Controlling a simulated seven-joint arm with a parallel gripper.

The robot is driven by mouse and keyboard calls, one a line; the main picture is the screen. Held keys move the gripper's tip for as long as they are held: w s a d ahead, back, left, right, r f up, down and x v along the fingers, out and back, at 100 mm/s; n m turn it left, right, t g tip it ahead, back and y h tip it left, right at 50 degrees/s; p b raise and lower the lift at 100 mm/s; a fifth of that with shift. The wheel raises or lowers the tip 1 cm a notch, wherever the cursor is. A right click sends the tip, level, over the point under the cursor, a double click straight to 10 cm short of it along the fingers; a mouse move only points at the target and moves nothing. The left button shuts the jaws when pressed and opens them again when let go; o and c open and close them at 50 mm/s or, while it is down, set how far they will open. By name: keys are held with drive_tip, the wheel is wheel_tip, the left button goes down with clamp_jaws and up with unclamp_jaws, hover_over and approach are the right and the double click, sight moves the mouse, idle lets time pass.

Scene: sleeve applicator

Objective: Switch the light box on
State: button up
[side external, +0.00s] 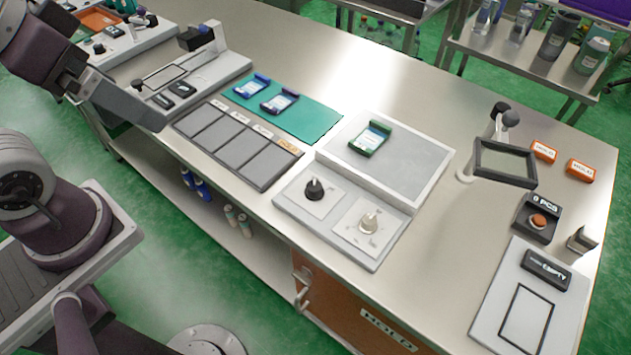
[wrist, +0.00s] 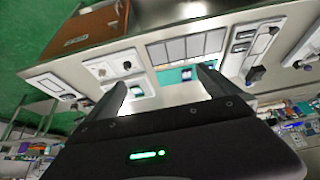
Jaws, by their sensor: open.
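The light box (side external: 434,188) is a white box with a flat grey panel, standing mid-bench in the side view. The panel shows no clear glow. A small green-edged pack (side external: 370,139) lies on it. On its front ledge are a black knob (side external: 315,189) and a cream knob (side external: 369,222), each on a white plate. In the wrist view the black knob (wrist: 101,72) and cream knob (wrist: 127,65) show beyond the left finger, which partly hides the box. My gripper (wrist: 163,82) is open and empty, apart from the box; in the side view it is at upper left.
Left of the box are a green mat (side external: 305,118) with two blue packs and a row of grey plates (side external: 236,143). A framed lens on a stand (side external: 505,163), orange blocks, a button unit (side external: 537,219) and a white board (side external: 490,300) stand at right.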

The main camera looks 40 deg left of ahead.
drive_tip(key=shift+w, duration=0.15)
drive_tip(key=c, duration=0.4)
drive_tip(key=shift+n+g, duration=0.5)
drive_tip(key=shift+g, duration=0.3)
drive_tip(key=w, duration=0.2)
drive_tip(key=w+d, duration=0.2)
drive_tip(key=w, duration=0.1)
drive_tip(key=shift+w+f, duration=0.15)
drive_tip(key=shift+w, duration=0.2)
drive_tip(key=c, duration=0.7)
drive_tip(key=shift+o, duration=0.2)
drive_tip(key=n+g, duration=0.3)
drive_tip(key=g, duration=0.1)
hover_over(314, 186)
wheel_tip(314, 186, down, 17)
drive_tip(key=shift+r, duration=0.1)
wheel_tip(314, 186, down, 7)
drive_tip(key=shift+f, duration=0.15)
clamp_jaws()
